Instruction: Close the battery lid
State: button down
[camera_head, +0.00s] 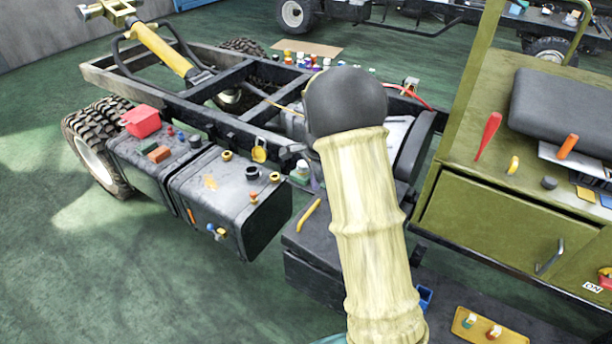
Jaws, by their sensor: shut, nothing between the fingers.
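My arm, a pale ribbed sleeve ending in a black rounded joint, rises through the middle of the head view. I cannot make out my gripper; the arm beyond the joint is hidden behind it. No battery lid can be told for certain. A low dark box (300,242) with a yellow handle (309,214) on top stands just left of my arm, which covers its right part. Behind the arm, a dark curved panel (415,152) shows beside a pale flat surface. Whether either belongs to the battery, and whether a lid is open, I cannot tell.
An olive cab body (500,220) with a dark seat (570,105) stands at the right. Green floor (120,270) is clear at the lower left.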

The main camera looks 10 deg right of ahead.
jog(key=s+a+r+n, duration=0.1)
jog(key=s+r+n, duration=0.1)
jog(key=s+n, duration=0.6)
jog(key=s+a+r+n+t, duration=0.1)
jog(key=s+n, duration=0.7)
jog(key=s, duration=0.8)
jog(key=shift+s+a+r, duration=0.15)
jog(key=shift+a+r, duration=0.25)
jog(key=shift+r, duration=0.2)
